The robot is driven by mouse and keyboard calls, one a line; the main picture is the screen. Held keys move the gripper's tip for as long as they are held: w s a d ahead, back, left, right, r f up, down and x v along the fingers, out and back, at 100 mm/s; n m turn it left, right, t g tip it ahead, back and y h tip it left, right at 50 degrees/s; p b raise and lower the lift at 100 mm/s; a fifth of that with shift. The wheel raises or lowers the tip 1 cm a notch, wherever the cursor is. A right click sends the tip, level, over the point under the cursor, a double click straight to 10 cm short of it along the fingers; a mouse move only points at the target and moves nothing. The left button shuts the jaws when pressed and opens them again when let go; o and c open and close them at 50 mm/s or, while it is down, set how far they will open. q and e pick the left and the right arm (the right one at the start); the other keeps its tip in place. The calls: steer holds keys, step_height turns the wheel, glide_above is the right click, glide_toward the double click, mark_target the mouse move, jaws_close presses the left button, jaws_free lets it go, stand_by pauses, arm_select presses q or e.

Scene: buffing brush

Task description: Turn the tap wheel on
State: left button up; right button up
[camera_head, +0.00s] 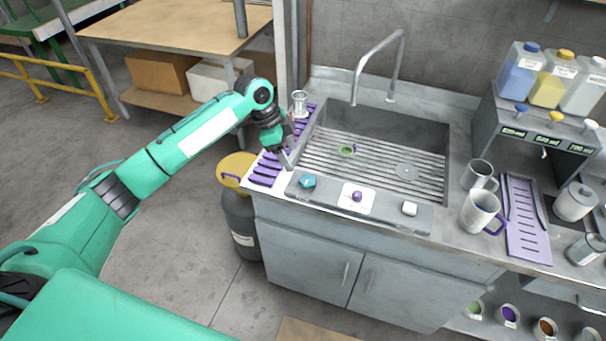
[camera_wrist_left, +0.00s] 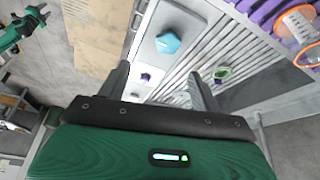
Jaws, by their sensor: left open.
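The sink's front panel (camera_head: 330,201) carries three handles: a teal many-sided knob (camera_head: 308,182) at left, a small purple knob (camera_head: 357,196) on a white plate, and a white block-like knob (camera_head: 409,208). I cannot tell for sure which is the tap wheel. My left gripper (camera_head: 289,160) is open and empty, just behind and left of the teal knob, apart from it. In the left wrist view the teal knob (camera_wrist_left: 168,42) lies beyond the spread fingers (camera_wrist_left: 157,74), and the purple knob (camera_wrist_left: 145,77) shows between them.
A tall spout (camera_head: 378,62) stands behind the sink basin (camera_head: 400,130). A clear glass (camera_head: 299,103) is on the purple rack at left. Mugs (camera_head: 479,212), a purple tray (camera_head: 526,225) and a dispenser with bottles (camera_head: 545,75) stand at right. A gas cylinder (camera_head: 238,210) is below left.

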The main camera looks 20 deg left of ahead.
arm_select(q)
steer(key=w+a+r, duration=0.1)
steer(key=r, duration=0.1)
steer(key=p, duration=0.5)
glide_toward(307, 179)
steer(key=x, duration=0.7)
steer(key=shift+d+f, duration=0.15)
steer(key=shift+f, duration=0.45)
steer(key=shift+c, duration=0.3)
steer(key=c, duration=0.9)
steer(key=shift+c, duration=0.2)
